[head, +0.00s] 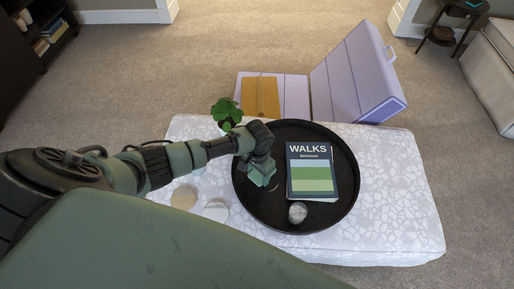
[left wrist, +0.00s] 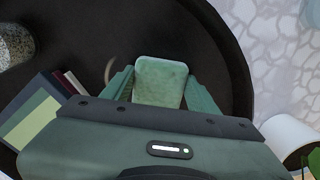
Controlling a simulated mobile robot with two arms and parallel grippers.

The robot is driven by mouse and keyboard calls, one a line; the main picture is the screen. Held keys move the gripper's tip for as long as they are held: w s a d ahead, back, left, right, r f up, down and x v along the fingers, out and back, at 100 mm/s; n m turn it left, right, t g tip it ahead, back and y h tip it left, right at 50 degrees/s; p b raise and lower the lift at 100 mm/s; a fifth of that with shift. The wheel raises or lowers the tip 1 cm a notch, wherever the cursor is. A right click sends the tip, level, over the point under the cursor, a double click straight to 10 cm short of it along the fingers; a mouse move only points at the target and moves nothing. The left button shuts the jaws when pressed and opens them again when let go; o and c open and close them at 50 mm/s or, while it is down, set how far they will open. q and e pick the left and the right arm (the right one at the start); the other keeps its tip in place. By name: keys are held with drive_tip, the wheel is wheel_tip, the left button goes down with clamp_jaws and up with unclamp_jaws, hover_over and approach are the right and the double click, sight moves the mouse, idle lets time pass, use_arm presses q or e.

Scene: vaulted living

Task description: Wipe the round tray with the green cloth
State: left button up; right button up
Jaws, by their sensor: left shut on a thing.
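The round black tray (head: 340,205) lies on a white patterned ottoman. My left gripper (head: 261,170) is over the left part of the tray, shut on the green cloth (head: 257,179). In the left wrist view the cloth (left wrist: 160,80) is a pale green folded pad between the two fingers, over the dark tray (left wrist: 215,45). I cannot tell whether it touches the tray. A faint pale curved mark (left wrist: 108,70) shows on the tray beside a finger. My right gripper is not in view.
On the tray lie a book titled WALKS (head: 309,160) and a speckled stone (head: 298,212). A potted plant (head: 226,111) stands behind my left wrist. Two round coasters (head: 215,210) lie left of the tray. A lilac folding case (head: 355,75) is beyond the ottoman (head: 400,200).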

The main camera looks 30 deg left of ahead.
use_arm(q)
drive_tip(key=shift+w+f, duration=0.15)
drive_tip(key=shift+w, duration=0.05)
drive_tip(key=shift+w+a, duration=0.15)
drive_tip(key=shift+w, duration=0.05)
drive_tip(key=shift+w+a+f+b, duration=0.1)
drive_tip(key=shift+w+a+b, duration=0.05)
drive_tip(key=shift+w+b, duration=0.15)
drive_tip(key=shift+w+a, duration=0.15)
drive_tip(key=shift+w, duration=0.15)
drive_tip(key=shift+w+a+b, duration=0.25)
drive_tip(key=shift+w+b, duration=0.05)
drive_tip(key=shift+w, duration=0.1)
drive_tip(key=shift+w+d, duration=0.25)
drive_tip(key=shift+d, duration=0.25)
drive_tip(key=shift+w+d, duration=0.2)
drive_tip(key=shift+d, duration=0.25)
drive_tip(key=shift+r, duration=0.2)
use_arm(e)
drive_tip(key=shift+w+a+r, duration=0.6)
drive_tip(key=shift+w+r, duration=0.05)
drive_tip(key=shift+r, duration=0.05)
